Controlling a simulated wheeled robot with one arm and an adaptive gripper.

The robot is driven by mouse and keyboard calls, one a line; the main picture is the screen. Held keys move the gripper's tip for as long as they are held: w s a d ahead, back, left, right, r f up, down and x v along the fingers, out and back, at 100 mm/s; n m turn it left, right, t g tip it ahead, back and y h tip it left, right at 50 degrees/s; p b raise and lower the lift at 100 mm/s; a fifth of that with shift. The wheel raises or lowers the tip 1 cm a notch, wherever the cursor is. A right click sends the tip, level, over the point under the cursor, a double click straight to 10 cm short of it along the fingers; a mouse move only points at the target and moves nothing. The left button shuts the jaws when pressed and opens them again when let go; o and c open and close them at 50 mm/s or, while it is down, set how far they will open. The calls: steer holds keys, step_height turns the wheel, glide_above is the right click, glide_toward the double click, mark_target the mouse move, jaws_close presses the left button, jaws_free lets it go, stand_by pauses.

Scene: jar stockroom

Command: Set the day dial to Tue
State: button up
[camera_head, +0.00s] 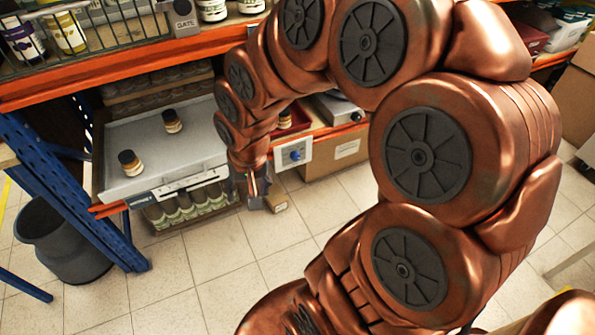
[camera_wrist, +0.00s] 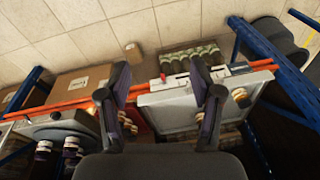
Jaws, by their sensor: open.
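The day dial (camera_head: 295,154) is a blue knob on a white square plate, fixed to the orange shelf beam in the head view. It is too small there to read its day marks or setting. My gripper (camera_head: 262,192) is left of the dial, in front of the shelf and pointing down, apart from the knob. In the wrist view my gripper (camera_wrist: 158,74) shows two dark fingers spread wide with nothing between them. I cannot make out the dial in the wrist view; the left finger covers part of the beam.
A grey tray (camera_head: 180,143) with two small jars sits on the shelf left of my gripper. Blue uprights (camera_head: 62,180) and a dark bin (camera_head: 62,238) stand at left.

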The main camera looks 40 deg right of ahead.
steer(key=w+d+f+m+t+y+b, duration=0.1)
steer(key=w+d+f+m+t+b, duration=0.2)
steer(key=w+f+b, duration=0.4)
steer(key=w+d+f+m+t+b, duration=0.1)
steer(key=w+d+f+m+b, duration=0.3)
steer(key=f, duration=0.6)
steer(key=m+t+h+b, duration=0.7)
steer(key=m+t+b, duration=0.4)
steer(key=m+b, duration=0.9)
glide_toward(297, 158)
steer(key=w+n+b, duration=0.1)
steer(key=n+b, duration=0.1)
steer(key=shift+b+x, duration=1.45)
steer(key=shift+x, duration=2.55)
steer(key=shift+d, duration=0.1)
steer(key=c, duration=1.1)
